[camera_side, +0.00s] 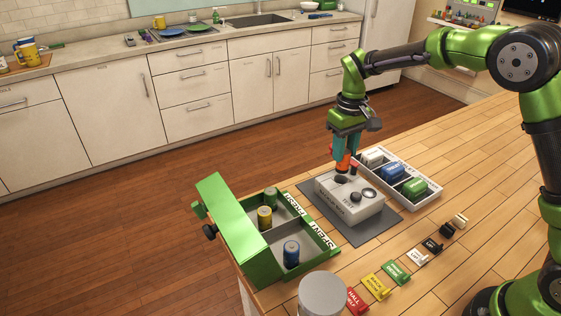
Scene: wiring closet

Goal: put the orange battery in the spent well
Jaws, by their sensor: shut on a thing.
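My gripper (347,156) is shut on the orange battery (342,164) above the back of the grey tester box (352,200), marked TEST. Only a little of the battery shows between the fingers. Whether its lower end touches the tester I cannot tell. The green battery box (262,277) stands to the left with its lid raised. Its SPENT label (320,236) is on the nearer part of the rim and its FRESH label (292,205) on the farther part. A blue battery (291,253) stands in the well by SPENT. A yellow battery (264,217) and a green battery (271,196) stand on the FRESH side.
Several coloured label tags (396,271) line the table's front right. A grey round canister (322,292) stands at the front, near the battery box.

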